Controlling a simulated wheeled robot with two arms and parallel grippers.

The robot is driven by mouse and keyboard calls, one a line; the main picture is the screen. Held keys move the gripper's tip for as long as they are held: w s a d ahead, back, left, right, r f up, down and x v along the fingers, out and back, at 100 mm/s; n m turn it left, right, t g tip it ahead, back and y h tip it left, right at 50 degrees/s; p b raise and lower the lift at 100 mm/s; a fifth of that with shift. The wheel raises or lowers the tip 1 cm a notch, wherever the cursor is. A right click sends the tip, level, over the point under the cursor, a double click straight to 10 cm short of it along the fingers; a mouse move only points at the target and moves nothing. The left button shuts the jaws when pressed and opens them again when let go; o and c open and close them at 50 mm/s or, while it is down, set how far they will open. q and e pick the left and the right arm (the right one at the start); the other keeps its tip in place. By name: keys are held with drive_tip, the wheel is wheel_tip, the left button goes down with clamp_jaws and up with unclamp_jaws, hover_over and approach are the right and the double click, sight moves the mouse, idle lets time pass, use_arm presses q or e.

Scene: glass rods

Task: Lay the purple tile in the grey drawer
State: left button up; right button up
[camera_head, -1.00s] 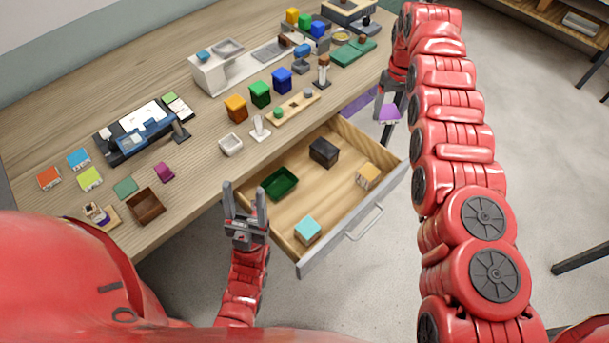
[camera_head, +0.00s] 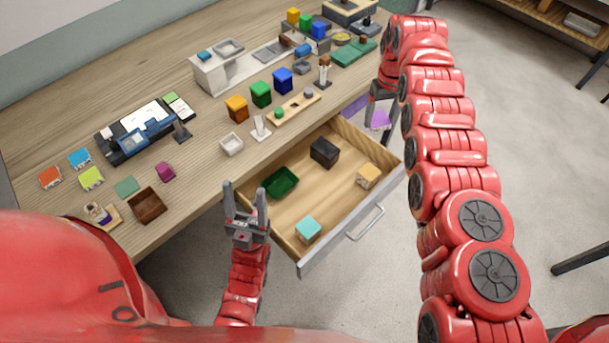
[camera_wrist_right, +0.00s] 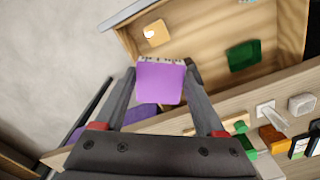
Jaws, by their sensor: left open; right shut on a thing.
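The purple tile (camera_head: 380,120) is held by my right gripper (camera_head: 376,113), beyond the far right corner of the open drawer. In the right wrist view the tile (camera_wrist_right: 160,84) sits between the two fingertips, with a toothed edge at its far side. The grey drawer (camera_head: 352,232) is pulled out from the table; its wooden inside also shows in the right wrist view (camera_wrist_right: 192,40). My left gripper (camera_head: 245,205) is open and empty, left of the drawer's near corner.
In the drawer lie a green tray (camera_head: 281,182), a black box (camera_head: 324,151), a tan block (camera_head: 368,175) and a turquoise block (camera_head: 308,229). Bare drawer floor shows between them. A purple surface (camera_head: 354,106) is beside the drawer. Blocks and small trays crowd the table (camera_head: 75,230).

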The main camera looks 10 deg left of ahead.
drive_tip(key=shift+s+a+f, duration=0.1)
drive_tip(key=shift+a+f, duration=0.2)
drive_tip(key=shift+f, duration=0.2)
drive_tip(key=shift+a+f+n, duration=0.7)
drive_tip(key=shift+a+f, duration=0.45)
drive_tip(key=shift+f, duration=0.15)
drive_tip(key=n+p, duration=0.2)
drive_tip(key=n, duration=0.3)
hover_over(335, 202)
wheel_tip(335, 202, down, 14)
drive_tip(key=f, duration=0.2)
drive_tip(key=f+p, duration=0.1)
drive_tip(key=f, duration=0.1)
drive_tip(key=shift+s+f, duration=0.2)
drive_tip(key=shift+f, duration=1.25)
wheel_tip(335, 202, down, 2)
drive_tip(key=shift+f+b, duration=0.15)
drive_tip(key=shift+b, duration=0.6)
drive_tip(key=shift+w+d+f, duration=0.1)
drive_tip(key=shift+w, duration=0.05)
